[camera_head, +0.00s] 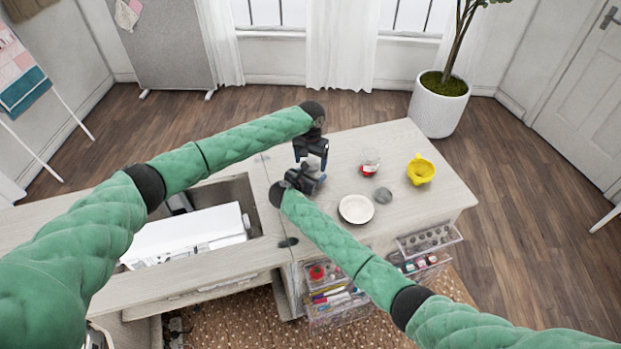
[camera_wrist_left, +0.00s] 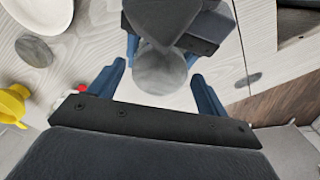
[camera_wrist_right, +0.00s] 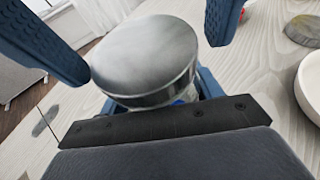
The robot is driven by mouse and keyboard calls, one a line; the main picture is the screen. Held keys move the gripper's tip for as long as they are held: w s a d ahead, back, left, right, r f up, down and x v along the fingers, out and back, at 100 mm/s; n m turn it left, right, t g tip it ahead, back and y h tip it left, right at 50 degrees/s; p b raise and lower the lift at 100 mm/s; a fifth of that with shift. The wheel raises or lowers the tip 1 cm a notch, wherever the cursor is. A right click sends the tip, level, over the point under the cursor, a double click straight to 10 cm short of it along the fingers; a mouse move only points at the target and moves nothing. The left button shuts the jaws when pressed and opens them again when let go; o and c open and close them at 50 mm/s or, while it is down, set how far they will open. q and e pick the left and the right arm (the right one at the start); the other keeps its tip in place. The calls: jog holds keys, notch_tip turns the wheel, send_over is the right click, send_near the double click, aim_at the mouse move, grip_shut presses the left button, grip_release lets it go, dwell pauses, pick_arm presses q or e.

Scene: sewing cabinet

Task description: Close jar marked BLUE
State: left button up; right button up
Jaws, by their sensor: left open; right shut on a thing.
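My right gripper (camera_head: 307,183) is shut on a clear glass jar, which shows in the right wrist view (camera_wrist_right: 183,97) as a narrow strip with something blue inside. A round grey metal lid (camera_wrist_right: 146,58) sits at the jar's top; whether it is fully seated I cannot tell. In the left wrist view the lid (camera_wrist_left: 160,74) lies between the spread blue fingers of my left gripper (camera_wrist_left: 156,88). My left gripper also shows in the head view (camera_head: 311,156), open, just above the right one. No marking on the jar can be read.
On the tabletop stand a jar with red contents (camera_head: 370,162), a loose grey lid (camera_head: 383,195), a white dish (camera_head: 356,209) and a yellow cup-like vessel (camera_head: 421,170). A white sewing machine (camera_head: 190,236) lies in the recess at left.

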pick_arm(q)
jog(key=c, duration=1)
jog(key=shift+m, duration=0.8)
jog(key=o, duration=1.1)
jog(key=shift+c, duration=0.2)
jog(key=shift+r, duration=2.25)
jog(key=shift+c, duration=0.3)
